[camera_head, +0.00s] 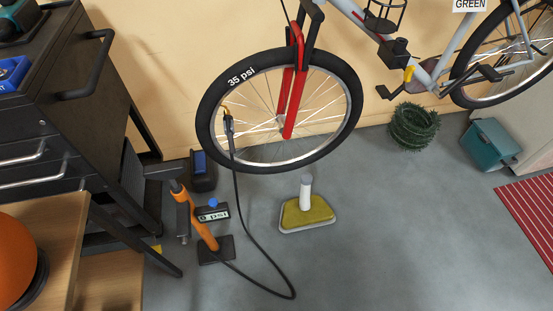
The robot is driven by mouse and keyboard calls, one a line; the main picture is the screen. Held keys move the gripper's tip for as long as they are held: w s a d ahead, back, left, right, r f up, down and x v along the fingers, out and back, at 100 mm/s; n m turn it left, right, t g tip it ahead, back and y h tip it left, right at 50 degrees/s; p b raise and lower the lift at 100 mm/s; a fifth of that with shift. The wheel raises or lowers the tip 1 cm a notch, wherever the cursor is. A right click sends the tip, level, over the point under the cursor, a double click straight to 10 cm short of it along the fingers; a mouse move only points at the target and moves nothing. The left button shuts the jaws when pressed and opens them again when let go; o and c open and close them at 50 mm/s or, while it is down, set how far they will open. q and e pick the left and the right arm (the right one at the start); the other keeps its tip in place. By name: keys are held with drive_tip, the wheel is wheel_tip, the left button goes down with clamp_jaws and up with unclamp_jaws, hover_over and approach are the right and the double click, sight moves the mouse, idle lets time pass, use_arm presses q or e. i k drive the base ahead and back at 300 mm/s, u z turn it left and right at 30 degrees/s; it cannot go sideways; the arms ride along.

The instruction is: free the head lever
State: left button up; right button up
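The pump head (229,124) is at the left part of the bicycle's front wheel (345,135), just inside the rim. A small yellow-orange piece, apparently its lever (226,111), shows at its top; whether it is locked is too small to tell. A black hose (240,205) hangs from the head and loops over the floor to the orange floor pump (202,228). The pump's gauge (213,212) reads "0 psi". The tyre is marked "35 psi". Neither of my grippers shows in the head view.
A dark tool cart (75,105) and a wooden surface (85,225) with an orange round object (15,262) stand at left. A yellow-topped stand (307,213) is below the wheel. A green coil (414,128) and teal bin (488,145) are at right.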

sight(230, 143)
drive_tip(key=z, duration=0.8)
drive_tip(key=k, duration=1.05)
drive_tip(key=z, duration=0.75)
drive_tip(key=i, duration=1.1)
drive_tip(key=u, duration=0.8)
drive_tip(key=i, duration=0.9)
drive_tip(key=u, duration=1.4)
drive_tip(key=i, duration=0.45)
drive_tip(key=u, duration=0.4)
